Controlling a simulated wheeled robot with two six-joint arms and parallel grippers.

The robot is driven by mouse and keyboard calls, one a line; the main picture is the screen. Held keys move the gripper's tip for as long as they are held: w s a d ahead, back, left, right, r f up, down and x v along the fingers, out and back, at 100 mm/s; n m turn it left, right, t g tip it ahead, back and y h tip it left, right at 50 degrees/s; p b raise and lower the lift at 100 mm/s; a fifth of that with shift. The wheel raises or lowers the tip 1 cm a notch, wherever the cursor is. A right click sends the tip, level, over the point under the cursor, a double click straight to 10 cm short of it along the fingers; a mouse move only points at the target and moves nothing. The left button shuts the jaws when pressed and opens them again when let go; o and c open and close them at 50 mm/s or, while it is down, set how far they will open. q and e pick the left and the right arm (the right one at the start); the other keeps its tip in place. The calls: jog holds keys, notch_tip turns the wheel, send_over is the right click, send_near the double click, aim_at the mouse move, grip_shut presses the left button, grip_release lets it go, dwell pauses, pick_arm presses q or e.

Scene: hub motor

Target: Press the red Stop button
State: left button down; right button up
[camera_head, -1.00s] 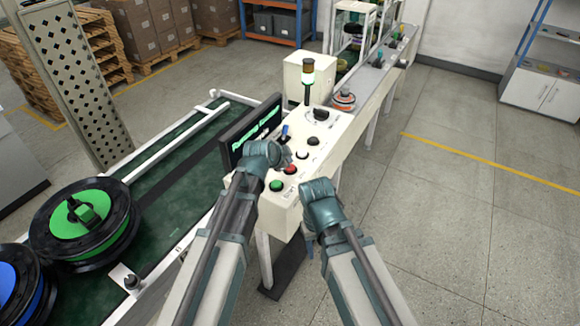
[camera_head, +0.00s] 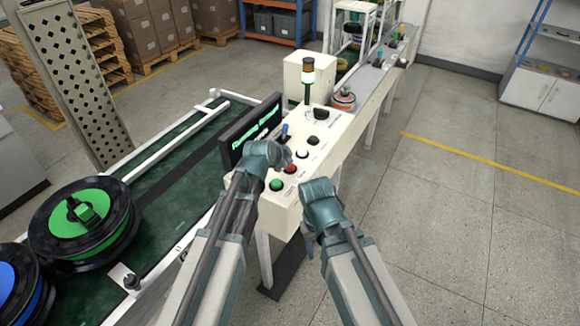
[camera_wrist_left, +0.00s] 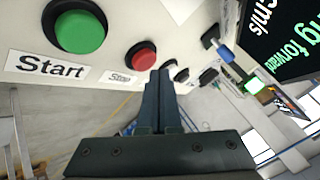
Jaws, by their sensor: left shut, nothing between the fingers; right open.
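The red Stop button (camera_head: 291,169) sits on the cream control panel (camera_head: 335,131), between the green Start button (camera_head: 276,185) and a white button. In the left wrist view the red button (camera_wrist_left: 141,56) has its Stop label (camera_wrist_left: 121,78) beside it. My left gripper (camera_head: 284,156) is over the panel, just beyond the red button. In the left wrist view its shut fingers (camera_wrist_left: 160,78) appear just right of the red button, with nothing between them. I cannot tell whether they touch the panel. My right gripper (camera_head: 319,189) is open, right of the panel's near end; its fingers are mostly hidden.
A black screen (camera_head: 250,130) with green text stands left of the panel. A black knob (camera_head: 321,114), a blue-tipped switch (camera_head: 285,130) and a signal lamp (camera_head: 309,78) are near it. A conveyor (camera_head: 185,165) with green and blue spools lies left. The floor at right is clear.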

pick_arm(q)
jog(key=shift+f, duration=0.25)
jog(key=shift+f+b, duration=0.55)
jog(key=shift+b, duration=0.1)
dwell(0.6)
jog(key=shift+r, duration=0.1)
jog(key=shift+r+p, duration=0.9)
jog(key=shift+p, duration=0.1)
notch_tip(320, 180, up, 5)
jog(key=p, duration=0.5)
dwell(0.6)
